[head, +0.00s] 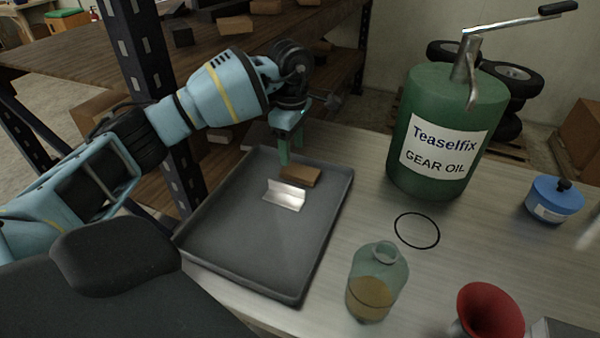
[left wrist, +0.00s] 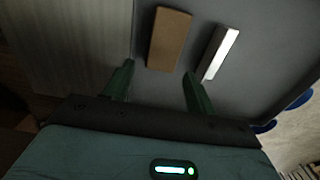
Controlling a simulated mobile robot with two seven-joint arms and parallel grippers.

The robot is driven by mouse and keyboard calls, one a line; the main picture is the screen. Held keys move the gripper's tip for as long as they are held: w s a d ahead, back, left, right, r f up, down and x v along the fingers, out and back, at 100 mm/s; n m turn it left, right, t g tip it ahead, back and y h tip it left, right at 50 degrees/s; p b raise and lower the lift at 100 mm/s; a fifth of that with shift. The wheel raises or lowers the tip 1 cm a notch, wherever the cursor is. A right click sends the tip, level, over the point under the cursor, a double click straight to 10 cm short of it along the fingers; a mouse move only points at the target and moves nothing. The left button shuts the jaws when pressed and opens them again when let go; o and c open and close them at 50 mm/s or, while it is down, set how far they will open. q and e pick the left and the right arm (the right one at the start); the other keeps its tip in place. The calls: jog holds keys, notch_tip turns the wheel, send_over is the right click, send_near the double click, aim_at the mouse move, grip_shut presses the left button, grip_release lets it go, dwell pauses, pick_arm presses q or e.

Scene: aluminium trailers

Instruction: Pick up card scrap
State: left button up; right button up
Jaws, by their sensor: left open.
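The card scrap (head: 300,175) is a small brown flat-topped piece lying in the dark grey tray (head: 245,245), toward its far end. In the left wrist view the card scrap (left wrist: 169,38) lies just beyond and between the two fingertips. My left gripper (head: 290,150) is above the far part of the tray, pointing down, close to the scrap. In the left wrist view its green fingers (left wrist: 157,78) are apart with nothing between them. My right gripper is not in view.
A shiny bent metal piece (head: 285,195) lies beside the scrap; it also shows in the left wrist view (left wrist: 219,54). A green gear oil can (head: 445,130), black ring (head: 417,230), glass jar (head: 377,282), red funnel (head: 490,312) and blue tin (head: 554,200) stand right of the tray.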

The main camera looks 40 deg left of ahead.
aim_at(292, 168)
pick_arm(q)
jog(key=shift+s+f, duration=0.15)
jog(key=shift+f, duration=2.4)
jog(key=shift+d, duration=0.1)
jog(key=c, duration=0.7)
jog(key=shift+c, duration=0.2)
notch_tip(292, 168, up, 10)
